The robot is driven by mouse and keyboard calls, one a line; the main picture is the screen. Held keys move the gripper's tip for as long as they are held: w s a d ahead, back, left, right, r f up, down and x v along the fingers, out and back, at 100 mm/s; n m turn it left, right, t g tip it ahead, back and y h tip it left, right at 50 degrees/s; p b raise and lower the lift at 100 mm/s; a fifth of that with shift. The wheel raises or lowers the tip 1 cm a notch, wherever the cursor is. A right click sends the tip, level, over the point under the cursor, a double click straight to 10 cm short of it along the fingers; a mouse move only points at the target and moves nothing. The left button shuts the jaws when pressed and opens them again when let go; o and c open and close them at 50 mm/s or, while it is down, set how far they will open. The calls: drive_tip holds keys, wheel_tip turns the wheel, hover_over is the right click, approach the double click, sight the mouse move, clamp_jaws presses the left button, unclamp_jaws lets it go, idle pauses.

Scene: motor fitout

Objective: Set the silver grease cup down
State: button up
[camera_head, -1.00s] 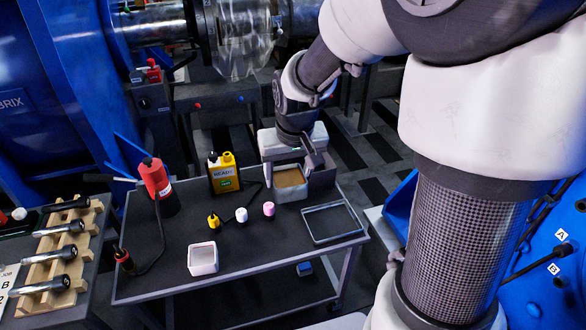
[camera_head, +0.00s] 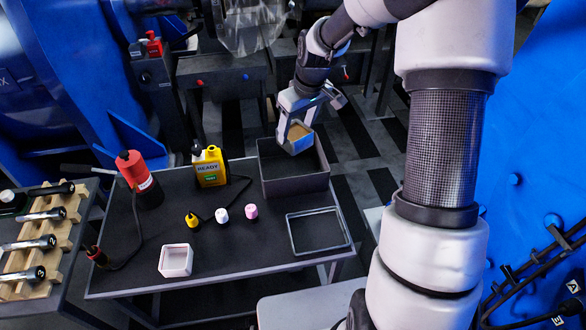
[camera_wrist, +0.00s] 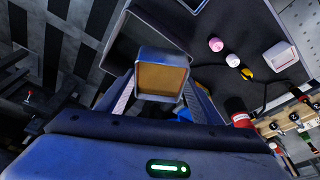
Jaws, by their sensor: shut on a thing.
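The silver grease cup (camera_head: 300,144) is a small square-sided cup with a tan fill. My gripper (camera_head: 297,127) is shut on it and holds it up over the dark grey open bin (camera_head: 297,186) at the back right of the table. In the wrist view the cup (camera_wrist: 162,57) sits between the two fingers, its tan face towards the camera. The cup overlaps the bin's opening in the head view, and I cannot tell its exact height above the bin's floor.
The dark table (camera_head: 240,248) also carries a thin-framed tray (camera_head: 318,231), a white square cup (camera_head: 176,261), small yellow, white and pink bottles, a yellow READY jug (camera_head: 209,168) and a red canister (camera_head: 138,178). Bare table lies between the white cup and the tray.

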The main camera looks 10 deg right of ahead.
sight(295, 124)
drive_tip(key=w+f+n, duration=0.1)
drive_tip(key=w+f+n+p, duration=0.1)
drive_tip(key=w, duration=0.1)
drive_tip(key=w+f+n+y, duration=0.1)
drive_tip(key=w, duration=0.1)
drive_tip(key=shift+w+d+f, duration=0.25)
drive_tip(key=shift+d+f, duration=0.1)
wheel_tip(295, 124, down, 18)
drive_tip(key=shift+w+f+b, duration=0.1)
drive_tip(key=shift+w+b, duration=0.05)
drive_tip(key=shift+b, duration=1.1)
drive_tip(key=shift+f, duration=0.15)
drive_tip(key=o, duration=0.6)
drive_tip(key=shift+o, duration=0.8)
